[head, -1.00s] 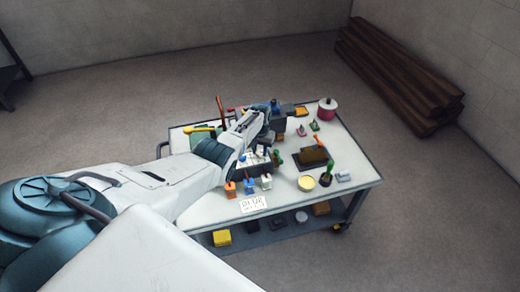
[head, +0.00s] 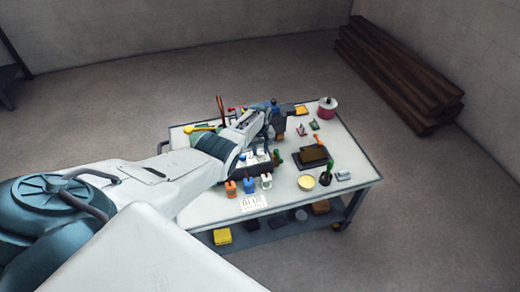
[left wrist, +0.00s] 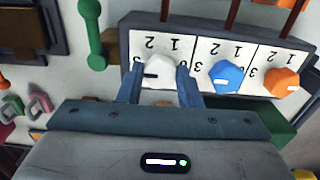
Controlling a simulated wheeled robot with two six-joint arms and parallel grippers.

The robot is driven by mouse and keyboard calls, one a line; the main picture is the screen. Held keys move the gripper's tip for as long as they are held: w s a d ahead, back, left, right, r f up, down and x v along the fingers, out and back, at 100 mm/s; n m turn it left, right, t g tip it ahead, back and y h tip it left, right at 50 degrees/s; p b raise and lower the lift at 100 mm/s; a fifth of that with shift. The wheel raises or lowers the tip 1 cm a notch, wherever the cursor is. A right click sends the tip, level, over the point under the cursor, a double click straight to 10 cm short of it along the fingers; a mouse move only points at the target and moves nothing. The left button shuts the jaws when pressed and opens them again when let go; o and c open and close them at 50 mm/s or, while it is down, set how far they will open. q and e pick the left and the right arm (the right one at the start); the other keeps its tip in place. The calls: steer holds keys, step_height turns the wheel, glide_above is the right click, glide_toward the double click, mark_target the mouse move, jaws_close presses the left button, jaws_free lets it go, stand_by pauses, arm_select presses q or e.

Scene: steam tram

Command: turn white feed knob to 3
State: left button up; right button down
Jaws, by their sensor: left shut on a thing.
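In the left wrist view, the white knob (left wrist: 160,72) sits on the leftmost white plate of a dark panel (left wrist: 128,26). My left gripper (left wrist: 160,80) is shut on it, one blue finger on each side. The knob's dark pointer mark faces left in this view. The plate's 2 and 1 show above the knob. In the head view, my arm hides the white knob. My right gripper is not in view.
A blue knob (left wrist: 226,77) and an orange knob (left wrist: 281,82) sit close to the right on the same panel. Orange, blue and white pieces and a lettered card (head: 254,202) are at the trolley's front edge.

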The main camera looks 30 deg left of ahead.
mark_target(260, 151)
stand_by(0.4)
arm_select(q)
steer(key=o, duration=1)
step_height(260, 151, up, 4)
steer(key=shift+f+p, duration=0.2)
steer(key=shift+p, duration=0.75)
steer(key=shift+r, duration=3.65)
